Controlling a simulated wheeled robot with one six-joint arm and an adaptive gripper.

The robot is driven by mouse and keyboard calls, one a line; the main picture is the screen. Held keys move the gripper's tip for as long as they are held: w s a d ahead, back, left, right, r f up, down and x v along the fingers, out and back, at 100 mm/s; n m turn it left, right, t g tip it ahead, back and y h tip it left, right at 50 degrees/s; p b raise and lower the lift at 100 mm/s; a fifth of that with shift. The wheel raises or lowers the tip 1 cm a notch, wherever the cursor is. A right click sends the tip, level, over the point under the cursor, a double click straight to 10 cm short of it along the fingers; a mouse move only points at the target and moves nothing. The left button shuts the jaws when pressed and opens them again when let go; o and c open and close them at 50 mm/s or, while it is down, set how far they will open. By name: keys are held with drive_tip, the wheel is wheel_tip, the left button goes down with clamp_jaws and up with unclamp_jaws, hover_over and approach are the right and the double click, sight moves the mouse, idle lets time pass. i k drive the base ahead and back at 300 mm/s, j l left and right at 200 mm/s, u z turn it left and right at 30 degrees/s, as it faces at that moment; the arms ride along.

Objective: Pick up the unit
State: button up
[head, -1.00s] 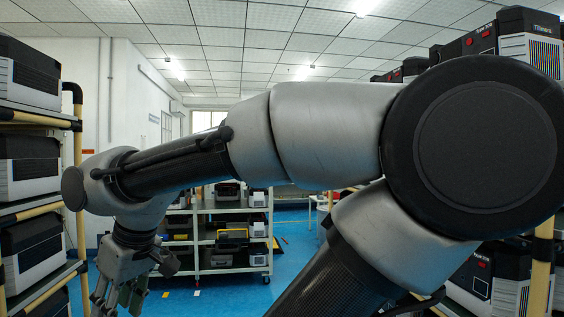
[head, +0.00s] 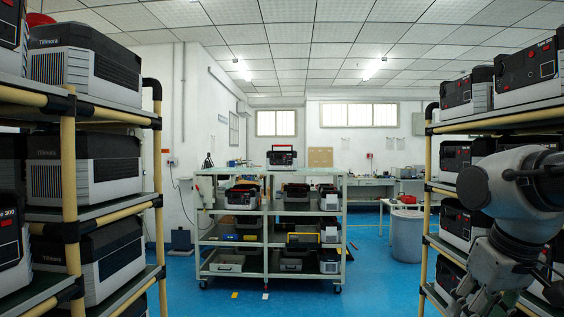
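Several black-and-grey box-shaped units stand on racks at both sides in the head view, and I cannot tell which one the task means. On the right rack, a unit (head: 466,92) with red marks sits on the top shelf. A single unit (head: 282,158) with a handle stands on top of the cart in the middle. My gripper (head: 468,304) is at the lower right, in front of the right rack. Its fingers are partly cut off and unclear.
A shelved cart (head: 266,240) with trays and boxes stands ahead. A grey bin (head: 407,236) and a back bench (head: 368,190) are to its right.

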sight(276, 160)
drive_tip(key=z, duration=0.3)
drive_tip(key=i, duration=3.55)
drive_tip(key=i+l+u, duration=0.1)
drive_tip(key=i+u, duration=0.15)
drive_tip(key=i+l+u, duration=0.3)
drive_tip(key=i, duration=0.15)
drive_tip(key=i+j, duration=0.05)
drive_tip(key=j, duration=0.05)
